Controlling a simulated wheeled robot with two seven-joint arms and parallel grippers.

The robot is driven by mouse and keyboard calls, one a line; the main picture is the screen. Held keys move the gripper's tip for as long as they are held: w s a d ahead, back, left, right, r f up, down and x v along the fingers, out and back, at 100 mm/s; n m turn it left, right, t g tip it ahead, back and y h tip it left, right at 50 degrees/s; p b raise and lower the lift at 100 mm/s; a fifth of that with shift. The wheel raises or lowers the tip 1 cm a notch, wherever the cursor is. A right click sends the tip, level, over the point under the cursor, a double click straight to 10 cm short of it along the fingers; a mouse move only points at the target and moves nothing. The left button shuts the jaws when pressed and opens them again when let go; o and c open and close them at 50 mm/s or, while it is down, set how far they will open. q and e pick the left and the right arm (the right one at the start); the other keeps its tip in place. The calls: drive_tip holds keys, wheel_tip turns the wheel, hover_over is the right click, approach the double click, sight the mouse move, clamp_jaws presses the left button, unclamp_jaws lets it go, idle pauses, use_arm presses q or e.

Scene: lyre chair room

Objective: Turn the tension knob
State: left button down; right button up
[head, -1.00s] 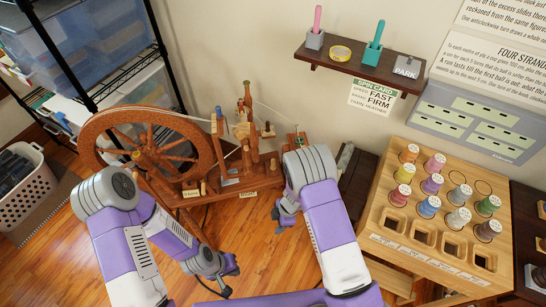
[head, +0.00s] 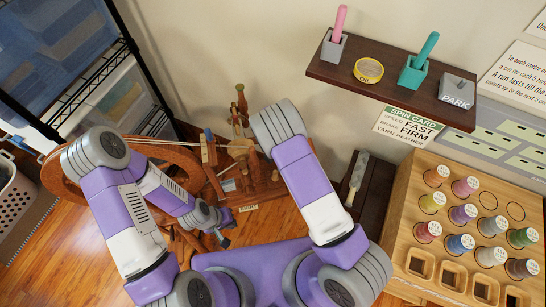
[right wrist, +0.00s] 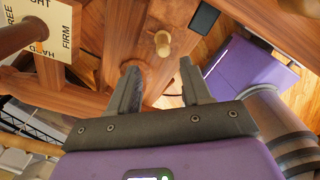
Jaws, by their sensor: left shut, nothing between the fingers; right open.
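The wooden spinning wheel (head: 55,180) stands behind my arms in the head view, partly covered by them. In the right wrist view a pale wooden peg (right wrist: 162,42) sticks out of a brown wooden board, beyond the fingertips. A cream dial card (right wrist: 60,22) with words such as FIRM and HARD is at upper left, with a dark brown wooden knob or post (right wrist: 18,38) in front of it. I cannot tell which is the tension knob. My right gripper (right wrist: 158,80) is open and empty; my right arm hides it in the head view. My left gripper (head: 222,238) is shut and empty.
A wall shelf (head: 400,90) holds cups with tools, yellow tape (head: 368,71) and a PARK block (head: 457,90). A spool rack (head: 400,235) stands at right. A wire rack (head: 130,70) with bins stands at left. In the wrist view wooden beams surround the fingers.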

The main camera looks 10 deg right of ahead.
sight(275, 175)
drive_tip(key=f, duration=0.2)
drive_tip(key=f+b, duration=0.2)
drive_tip(key=f, duration=0.1)
drive_tip(key=shift+s+f, duration=0.3)
drive_tip(key=shift+s, duration=0.05)
drive_tip(key=shift+f, duration=0.65)
drive_tip(key=shift+w, duration=0.1)
drive_tip(key=shift+c, duration=0.5)
clamp_jaws()
